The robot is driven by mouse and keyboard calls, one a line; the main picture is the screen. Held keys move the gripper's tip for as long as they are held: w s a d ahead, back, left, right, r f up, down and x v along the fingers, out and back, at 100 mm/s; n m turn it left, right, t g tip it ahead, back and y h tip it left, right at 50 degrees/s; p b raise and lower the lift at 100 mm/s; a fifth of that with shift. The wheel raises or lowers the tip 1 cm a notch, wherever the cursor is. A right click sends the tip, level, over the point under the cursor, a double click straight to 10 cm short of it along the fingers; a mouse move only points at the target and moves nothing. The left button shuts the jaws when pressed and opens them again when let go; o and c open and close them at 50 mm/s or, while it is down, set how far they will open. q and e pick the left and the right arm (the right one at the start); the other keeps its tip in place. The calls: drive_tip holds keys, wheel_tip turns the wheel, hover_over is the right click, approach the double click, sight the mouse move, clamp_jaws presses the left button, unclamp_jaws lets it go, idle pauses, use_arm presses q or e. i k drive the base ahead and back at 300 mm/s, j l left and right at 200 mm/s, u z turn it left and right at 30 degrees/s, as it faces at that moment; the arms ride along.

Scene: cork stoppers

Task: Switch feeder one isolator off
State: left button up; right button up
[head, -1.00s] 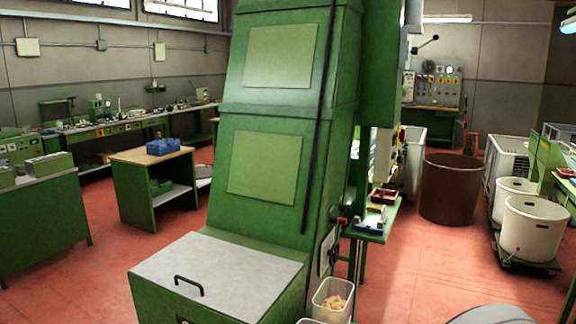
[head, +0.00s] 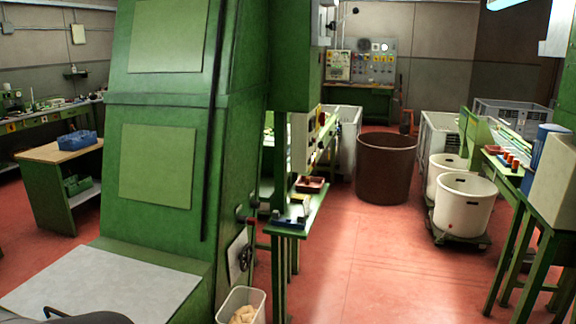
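The tall green machine (head: 160,110) fills the left of the head view, with a pale lid at its foot. On its right side face is a pale plate with a dark round handle or wheel (head: 244,257). A small red part (head: 250,221) sticks out just above it. Behind it, a light control box (head: 302,140) carries coloured buttons. I cannot read any label, so I cannot tell which of these is the feeder one isolator or how it is set. Neither gripper shows; a dark rounded shape at the bottom left is unclear.
A clear bin of corks (head: 241,305) stands on the floor beside the machine. A narrow green table (head: 290,228) holds small trays. A brown tub (head: 386,168) and white tubs on a dolly (head: 462,205) stand further right. The red floor (head: 370,260) between is open.

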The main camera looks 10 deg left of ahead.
sight(322, 118)
drive_tip(key=i+l+u, duration=0.1)
drive_tip(key=i, duration=0.3)
drive_tip(key=i+l+u, duration=0.1)
drive_tip(key=i+l, duration=0.2)
drive_tip(key=i, duration=0.1)
